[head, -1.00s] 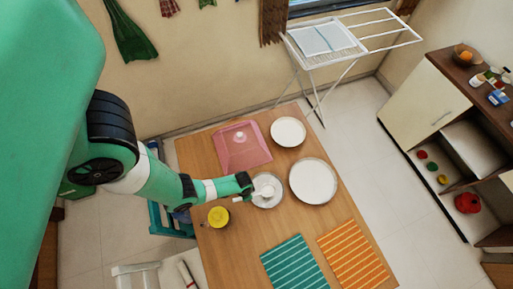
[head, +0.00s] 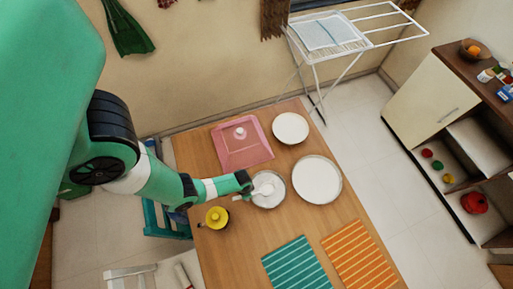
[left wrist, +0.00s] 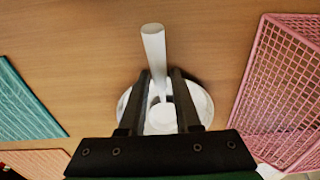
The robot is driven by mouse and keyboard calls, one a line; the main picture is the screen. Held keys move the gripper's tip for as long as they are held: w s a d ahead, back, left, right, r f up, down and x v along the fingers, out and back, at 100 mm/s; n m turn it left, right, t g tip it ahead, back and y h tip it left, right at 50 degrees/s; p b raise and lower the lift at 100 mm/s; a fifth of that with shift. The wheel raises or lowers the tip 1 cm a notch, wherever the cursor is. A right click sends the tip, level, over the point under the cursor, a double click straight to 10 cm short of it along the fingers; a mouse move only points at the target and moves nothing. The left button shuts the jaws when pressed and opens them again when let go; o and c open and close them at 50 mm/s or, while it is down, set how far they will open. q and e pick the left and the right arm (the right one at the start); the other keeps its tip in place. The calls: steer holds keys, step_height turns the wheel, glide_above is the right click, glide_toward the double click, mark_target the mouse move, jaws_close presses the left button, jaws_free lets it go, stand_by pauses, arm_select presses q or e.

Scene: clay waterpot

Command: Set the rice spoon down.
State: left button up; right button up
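My left gripper (head: 250,187) is low at the plate's left edge. In the left wrist view, its fingers (left wrist: 161,73) stand either side of the handle, with a gap showing beside it. Whether the spoon fully rests on the plate is hard to see. My right gripper is not in view.
A yellow-lidded pot (head: 217,217) stands left of the plate. Teal (head: 297,265) and orange (head: 358,252) mats lie in front.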

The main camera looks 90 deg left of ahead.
arm_select(q)
steer(key=shift+o, duration=1.1)
steer(key=shift+r, duration=0.15)
step_height(320, 180, up, 12)
steer(key=p, duration=1.2)
